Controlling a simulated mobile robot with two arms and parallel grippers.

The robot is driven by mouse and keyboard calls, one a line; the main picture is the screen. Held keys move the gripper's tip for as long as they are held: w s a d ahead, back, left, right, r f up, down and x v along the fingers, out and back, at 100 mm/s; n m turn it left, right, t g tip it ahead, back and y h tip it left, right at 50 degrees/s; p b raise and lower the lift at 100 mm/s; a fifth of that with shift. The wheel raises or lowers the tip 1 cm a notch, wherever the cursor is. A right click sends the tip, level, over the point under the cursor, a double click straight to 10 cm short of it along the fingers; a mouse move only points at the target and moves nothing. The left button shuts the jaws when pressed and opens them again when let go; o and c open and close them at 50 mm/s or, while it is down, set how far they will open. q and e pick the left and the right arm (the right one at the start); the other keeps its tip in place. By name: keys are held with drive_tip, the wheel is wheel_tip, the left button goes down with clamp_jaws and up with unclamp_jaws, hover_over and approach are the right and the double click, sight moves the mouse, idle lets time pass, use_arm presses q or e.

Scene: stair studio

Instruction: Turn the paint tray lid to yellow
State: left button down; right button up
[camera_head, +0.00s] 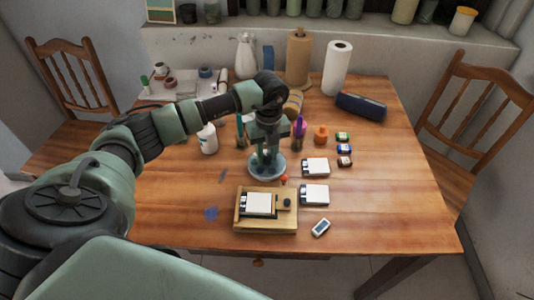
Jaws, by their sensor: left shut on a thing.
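The paint tray (253,170) is a small round pale blue-grey dish shape on the wooden table, near the middle of the view. My left gripper (266,158) points down onto its middle and is shut on its lid. The fingers hide the centre of the lid. The colour marks on it are too small to read, so I cannot tell which way the lid is turned. My right gripper is not in view.
A wooden box (265,226) with a white card stands in front of the tray. White cards (315,194) and small paint jars (343,149) lie to the right. A white bottle (208,139) stands to the left.

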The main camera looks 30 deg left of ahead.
sight(268, 157)
use_arm(q)
drive_tip(key=shift+w+r, duration=0.1)
drive_tip(key=c, duration=1.1)
unclamp_jaws()
wheel_tip(268, 157, up, 8)
drive_tip(key=shift+f+b, duration=0.1)
drive_tip(key=shift+b, duration=0.4)
